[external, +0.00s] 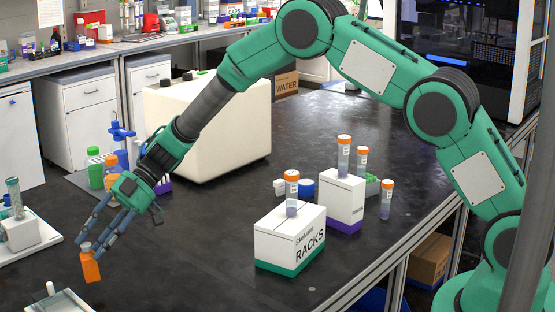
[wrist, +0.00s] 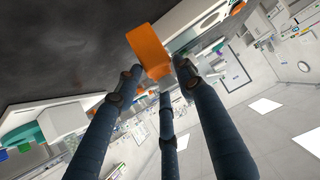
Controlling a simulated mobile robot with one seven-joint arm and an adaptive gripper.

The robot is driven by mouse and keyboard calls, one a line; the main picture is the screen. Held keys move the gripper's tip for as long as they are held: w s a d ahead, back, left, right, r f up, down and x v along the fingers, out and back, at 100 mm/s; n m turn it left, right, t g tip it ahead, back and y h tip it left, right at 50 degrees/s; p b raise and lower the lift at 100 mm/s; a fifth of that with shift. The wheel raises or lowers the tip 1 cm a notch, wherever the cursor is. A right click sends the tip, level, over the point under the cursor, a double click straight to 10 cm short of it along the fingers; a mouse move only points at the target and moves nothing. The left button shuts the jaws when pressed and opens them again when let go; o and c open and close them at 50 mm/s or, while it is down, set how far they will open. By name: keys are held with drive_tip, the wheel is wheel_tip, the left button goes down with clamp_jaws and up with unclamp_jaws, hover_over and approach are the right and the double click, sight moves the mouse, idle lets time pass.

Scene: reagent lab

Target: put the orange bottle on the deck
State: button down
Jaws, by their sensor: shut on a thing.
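The orange bottle (external: 91,268) is at the lower left of the external view, upright with a slight tilt. My gripper (external: 94,244) points down and is shut on its top end. In the wrist view the fingers (wrist: 160,80) close around the end of the bottle (wrist: 148,45). The bottle appears above the dark bench, but I cannot tell its exact height. A pale flat device (external: 62,303) lies below and left of it, cut off by the frame edge. I cannot tell whether this is the deck.
A white platform (external: 32,243) with a small block and tube stands at the left. Green-capped (external: 96,170) and orange-capped bottles stand behind my gripper. A cream box (external: 225,135) stands farther back. White rack boxes (external: 280,238) with tubes stand centre right. The front middle bench is clear.

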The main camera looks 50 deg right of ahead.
sight(91, 270)
drive_tip(key=shift+w+a, duration=0.15)
drive_tip(key=shift+w, duration=0.1)
drive_tip(key=shift+f+b, duration=0.7)
drive_tip(key=shift+f, duration=1.05)
drive_tip(key=c, duration=1.1)
unclamp_jaws()
drive_tip(key=shift+f, duration=0.1)
